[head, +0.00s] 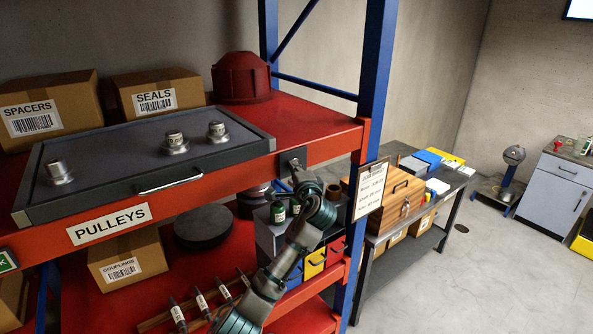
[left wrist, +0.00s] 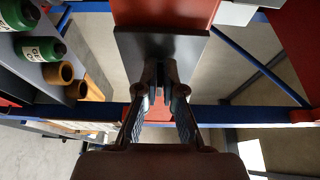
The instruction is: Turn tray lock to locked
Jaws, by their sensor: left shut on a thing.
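The dark grey tray (head: 105,195) lies on the upper red shelf, with several metal pulleys on it and a silver handle (head: 170,181) on its front. The tray lock's dark plate (head: 288,158) sits on the red shelf beam just right of the tray; the plate also shows in the left wrist view (left wrist: 190,48). My left gripper (head: 297,167) is at this plate. In the left wrist view its fingers (left wrist: 160,92) are shut on the dark lock lever. The fingers hide most of the lever, so its exact angle cannot be told. My right gripper is out of view.
A blue rack upright (head: 375,75) stands close right of the lock, with a clipboard (head: 370,188) beside it. Below are green-capped bottles (head: 278,212) and coloured bins (head: 315,262). A workbench with a wooden box (head: 385,195) stands behind.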

